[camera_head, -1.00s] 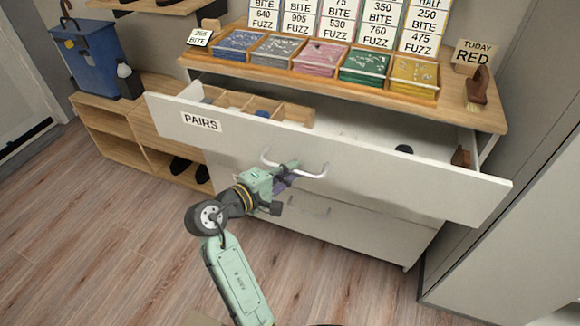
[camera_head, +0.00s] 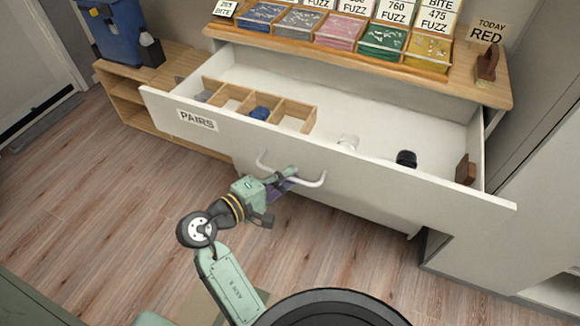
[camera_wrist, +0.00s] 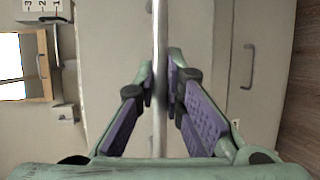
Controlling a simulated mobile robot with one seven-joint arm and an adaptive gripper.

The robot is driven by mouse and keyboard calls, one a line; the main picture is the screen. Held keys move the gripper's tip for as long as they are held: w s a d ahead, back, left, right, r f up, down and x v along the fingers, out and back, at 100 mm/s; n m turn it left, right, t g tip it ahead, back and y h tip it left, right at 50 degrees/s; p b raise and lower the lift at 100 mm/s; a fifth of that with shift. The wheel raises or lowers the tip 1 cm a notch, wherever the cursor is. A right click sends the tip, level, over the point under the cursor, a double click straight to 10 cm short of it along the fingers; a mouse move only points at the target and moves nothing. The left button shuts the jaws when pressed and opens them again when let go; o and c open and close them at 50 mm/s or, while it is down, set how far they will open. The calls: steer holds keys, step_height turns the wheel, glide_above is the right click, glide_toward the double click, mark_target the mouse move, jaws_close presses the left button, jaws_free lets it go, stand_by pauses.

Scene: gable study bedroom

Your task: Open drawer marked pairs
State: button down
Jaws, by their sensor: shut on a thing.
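The drawer marked PAIRS (camera_head: 400,187) is pulled well out of the white dresser, with its label (camera_head: 197,119) at the left of its front. Its curved white handle (camera_head: 312,183) is at the middle of the front. My gripper (camera_head: 285,178) is shut on this handle. In the wrist view the two purple-padded fingers (camera_wrist: 163,82) close on the handle bar (camera_wrist: 160,125) from both sides. Inside the drawer are a wooden divider (camera_head: 281,100) with rolled items, including a blue one (camera_head: 260,113), a white item (camera_head: 348,142), a dark item (camera_head: 406,158) and a brown block (camera_head: 465,169).
The dresser top (camera_head: 470,94) holds several trays of coloured pieces, number cards, a TODAY RED sign (camera_head: 487,32) and a brush (camera_head: 487,64). A low wooden shelf (camera_head: 125,97) with a blue bin (camera_head: 122,38) stands at left. A grey cabinet (camera_head: 500,220) stands close at right. Open floor lies in front.

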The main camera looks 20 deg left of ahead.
steer(key=shift+s, duration=0.1)
steer(key=c, duration=1.7)
jaws_free()
steer(key=shift+o, duration=0.2)
steer(key=v, duration=1.2)
steer(key=shift+r, duration=0.1)
